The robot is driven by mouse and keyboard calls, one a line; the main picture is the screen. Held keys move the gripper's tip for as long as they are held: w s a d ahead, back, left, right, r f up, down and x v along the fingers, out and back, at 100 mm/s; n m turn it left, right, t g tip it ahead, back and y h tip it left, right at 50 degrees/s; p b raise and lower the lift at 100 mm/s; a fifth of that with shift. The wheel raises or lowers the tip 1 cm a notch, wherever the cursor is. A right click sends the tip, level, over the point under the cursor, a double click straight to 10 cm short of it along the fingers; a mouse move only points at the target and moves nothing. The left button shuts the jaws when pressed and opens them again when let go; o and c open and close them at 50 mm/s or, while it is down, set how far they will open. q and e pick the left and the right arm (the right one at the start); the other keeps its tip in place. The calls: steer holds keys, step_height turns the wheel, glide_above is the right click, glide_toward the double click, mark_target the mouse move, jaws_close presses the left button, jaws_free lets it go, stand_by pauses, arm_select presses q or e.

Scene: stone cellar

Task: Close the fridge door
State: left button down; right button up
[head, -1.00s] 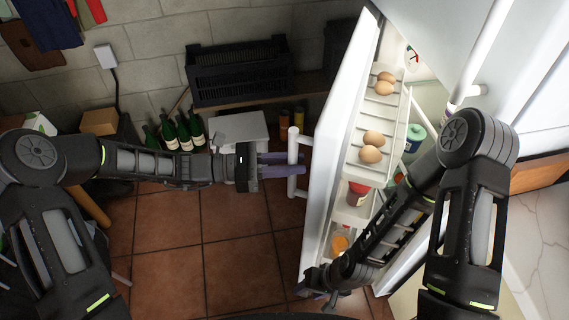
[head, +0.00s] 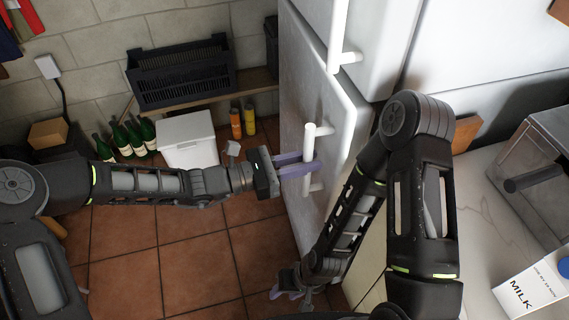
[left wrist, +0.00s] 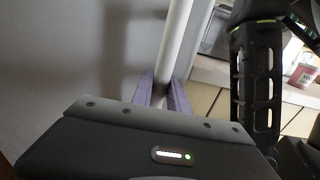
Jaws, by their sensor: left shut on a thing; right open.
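The white lower fridge door (head: 338,112) stands at or very near the fridge body; its egg shelves are out of sight, and I cannot tell whether a small gap is left. Its white bar handle (head: 309,143) is between the purple fingers of my left gripper (head: 300,168), which is shut on it. The left wrist view shows the handle (left wrist: 174,42) running up between the fingertips (left wrist: 163,90), with the grey-looking door (left wrist: 70,50) to the left. My right gripper (head: 287,294) is open and empty, low in front of the door near the floor.
A fridge handle (head: 338,38) juts out above. A marble counter (head: 480,215) with a milk carton (head: 540,288) and a metal appliance (head: 545,165) lies right. Bottles (head: 128,138), a white box (head: 188,140) and a black crate (head: 180,72) stand by the wall. Tiled floor (head: 190,265) is clear.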

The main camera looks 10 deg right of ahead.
mark_target(330, 159)
arm_select(q)
steer(key=d, duration=0.3)
steer(key=shift+s+d+r+b, duration=0.1)
steer(key=shift+s+d+b, duration=0.15)
steer(key=shift+b, duration=0.05)
steer(key=shift+d, duration=0.1)
steer(key=c, duration=1.6)
jaws_free()
steer(key=shift+c, duration=0.2)
steer(key=shift+o, duration=1.4)
steer(key=shift+d, duration=0.25)
steer(key=shift+o, duration=0.3)
steer(key=shift+a, duration=0.15)
